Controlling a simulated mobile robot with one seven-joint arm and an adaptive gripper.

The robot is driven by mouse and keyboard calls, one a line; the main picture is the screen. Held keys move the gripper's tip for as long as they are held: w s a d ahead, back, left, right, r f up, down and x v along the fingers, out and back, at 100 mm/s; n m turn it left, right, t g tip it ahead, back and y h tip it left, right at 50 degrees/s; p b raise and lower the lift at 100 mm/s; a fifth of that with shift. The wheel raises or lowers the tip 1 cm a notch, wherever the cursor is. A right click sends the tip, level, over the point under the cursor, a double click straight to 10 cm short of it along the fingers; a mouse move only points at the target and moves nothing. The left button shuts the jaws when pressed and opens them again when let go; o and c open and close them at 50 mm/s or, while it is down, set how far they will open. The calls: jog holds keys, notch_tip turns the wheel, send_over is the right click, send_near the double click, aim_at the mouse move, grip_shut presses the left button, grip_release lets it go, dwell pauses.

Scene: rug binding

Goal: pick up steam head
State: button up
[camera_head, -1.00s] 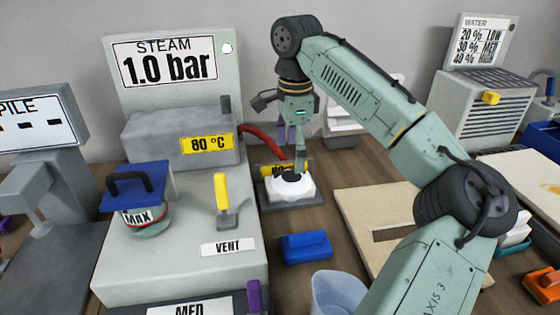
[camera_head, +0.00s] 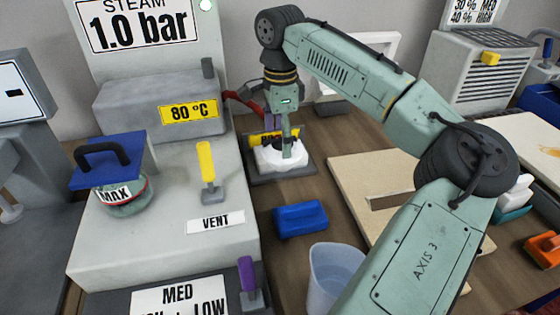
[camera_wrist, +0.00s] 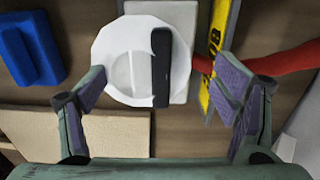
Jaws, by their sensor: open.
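The steam head (camera_head: 270,158) is a white faceted block resting on a dark grey stand (camera_head: 307,168), with a red hose (camera_head: 240,97) behind it. In the wrist view the steam head (camera_wrist: 118,62) shows from above, with a black bar handle (camera_wrist: 161,68) across its right part. My gripper (camera_head: 287,152) points down over the steam head. In the wrist view my gripper (camera_wrist: 160,84) is open, with its purple-padded fingers apart on either side of the block. It holds nothing. In the head view a finger hides part of the handle.
A yellow label plate (camera_head: 275,137) and the red hose (camera_wrist: 285,62) are close behind the steam head. A blue block (camera_head: 300,218), a clear cup (camera_head: 333,270) and a beige board (camera_head: 350,175) are in front and right. The steam unit (camera_head: 90,245) is at left.

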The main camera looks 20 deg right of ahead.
aim_at(280, 151)
notch_tip(280, 151, down, 3)
jog(key=shift+r+b, duration=0.1)
jog(key=shift+b, duration=0.7)
jog(key=shift+c, duration=0.6)
jog(key=c, duration=1.6)
